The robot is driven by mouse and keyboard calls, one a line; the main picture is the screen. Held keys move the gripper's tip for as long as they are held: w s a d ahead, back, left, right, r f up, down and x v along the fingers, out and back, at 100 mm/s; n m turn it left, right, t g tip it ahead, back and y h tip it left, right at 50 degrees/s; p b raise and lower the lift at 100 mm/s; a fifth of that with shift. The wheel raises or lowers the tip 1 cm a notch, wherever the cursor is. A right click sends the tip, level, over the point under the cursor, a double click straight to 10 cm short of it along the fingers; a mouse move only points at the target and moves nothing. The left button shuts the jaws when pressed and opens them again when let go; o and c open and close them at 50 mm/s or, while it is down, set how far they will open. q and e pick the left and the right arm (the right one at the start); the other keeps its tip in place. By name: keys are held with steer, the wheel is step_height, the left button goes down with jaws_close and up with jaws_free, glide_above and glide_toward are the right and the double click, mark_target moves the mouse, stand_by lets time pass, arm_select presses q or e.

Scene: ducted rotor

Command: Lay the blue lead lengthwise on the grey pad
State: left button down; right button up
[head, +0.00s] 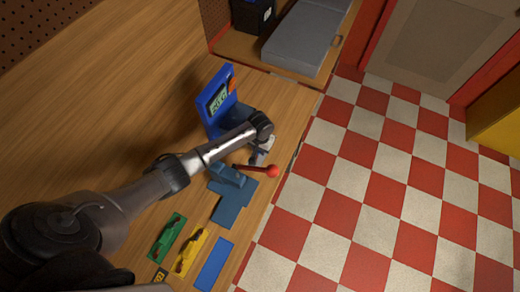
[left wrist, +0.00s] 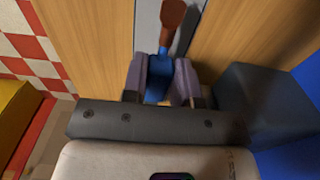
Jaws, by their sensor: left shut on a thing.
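My left gripper (head: 261,156) is low over the right part of the wooden bench, beside the blue meter. In the left wrist view its two fingers (left wrist: 160,82) are shut on a small blue piece (left wrist: 157,82), which I take for the blue lead. A brown-red rounded piece (left wrist: 172,17) shows just beyond it; I cannot tell whether they are joined. A grey strip (left wrist: 147,30), perhaps the grey pad, lies on the wood beyond the fingers, partly hidden by them. In the head view the arm and gripper hide the lead. My right gripper is not in view.
The blue meter (head: 215,103) stands beside the gripper. A red-balled lever (head: 272,171) and blue fixture (head: 233,203) are close by. Green (head: 166,238), yellow (head: 191,251) and blue (head: 214,264) pieces lie nearer. The bench edge drops to a checkered floor (head: 365,190).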

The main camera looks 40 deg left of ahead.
arm_select(q)
steer(key=shift+f, duration=0.55)
steer(key=shift+f, duration=0.1)
steer(key=c, duration=0.9)
jaws_free()
step_height(320, 180, up, 12)
steer(key=shift+r+p, duration=0.1)
steer(key=shift+p, duration=0.3)
